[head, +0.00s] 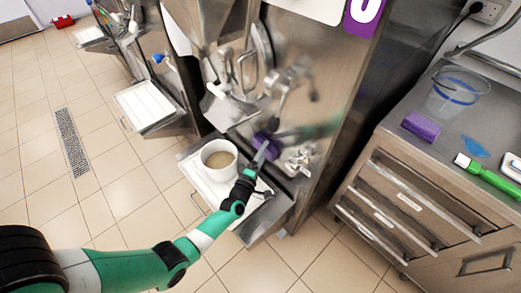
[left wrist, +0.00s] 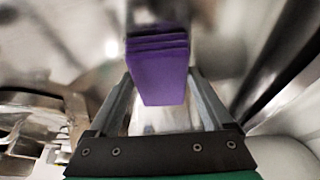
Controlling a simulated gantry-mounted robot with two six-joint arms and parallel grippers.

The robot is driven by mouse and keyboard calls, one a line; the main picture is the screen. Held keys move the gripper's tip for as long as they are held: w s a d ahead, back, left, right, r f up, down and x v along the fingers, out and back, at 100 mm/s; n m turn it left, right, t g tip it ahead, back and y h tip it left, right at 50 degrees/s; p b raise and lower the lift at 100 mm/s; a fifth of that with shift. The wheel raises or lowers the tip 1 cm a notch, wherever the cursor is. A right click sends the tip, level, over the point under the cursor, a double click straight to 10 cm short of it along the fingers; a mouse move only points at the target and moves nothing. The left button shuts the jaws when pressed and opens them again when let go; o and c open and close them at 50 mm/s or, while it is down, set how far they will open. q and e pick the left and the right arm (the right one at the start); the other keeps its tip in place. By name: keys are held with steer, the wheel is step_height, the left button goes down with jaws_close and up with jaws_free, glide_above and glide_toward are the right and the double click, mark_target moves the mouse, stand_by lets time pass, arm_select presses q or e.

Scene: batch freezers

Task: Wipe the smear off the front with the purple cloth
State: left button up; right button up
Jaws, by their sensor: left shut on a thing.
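My left gripper (head: 260,157) is shut on the purple cloth (head: 266,146), a folded block, at the steel front (head: 325,95) of the freezer. In the left wrist view the cloth (left wrist: 160,78) sits between the two fingers of the gripper (left wrist: 160,95), its layered far edge near the blurred steel. I cannot tell whether it touches the front. A blurred dark-green streak (head: 308,131) shows on the steel right of the cloth; it may be a reflection of my arm. I cannot make out the smear for certain. My right gripper is not in view.
A white tub (head: 219,174) of pale mix stands on the tray below the spout, close to my left arm. Metal fittings (head: 300,160) stick out right of the cloth.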

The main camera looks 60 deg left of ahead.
mark_target(271, 158)
arm_select(q)
steer(key=shift+w+d+r+p, duration=0.1)
steer(key=shift+w+d+p, duration=0.1)
steer(key=shift+d, duration=0.3)
steer(key=shift+w+d+r+p, duration=0.1)
steer(key=shift+w+d+p, duration=0.05)
steer(key=shift+d, duration=0.3)
steer(key=shift+d+f, duration=0.15)
steer(key=shift+d, duration=0.2)
steer(key=shift+w+d+p, duration=0.15)
steer(key=shift+d+p, duration=0.15)
steer(key=shift+d, duration=0.2)
steer(key=shift+w+d, duration=0.25)
steer(key=shift+d, duration=1)
steer(key=shift+a, duration=0.1)
steer(key=shift+s+a+f+b, duration=0.15)
steer(key=shift+a+b, duration=0.1)
steer(key=shift+a, duration=0.4)
steer(key=shift+s+a+b, duration=0.15)
steer(key=shift+a+b, duration=0.05)
steer(key=shift+a, duration=0.8)
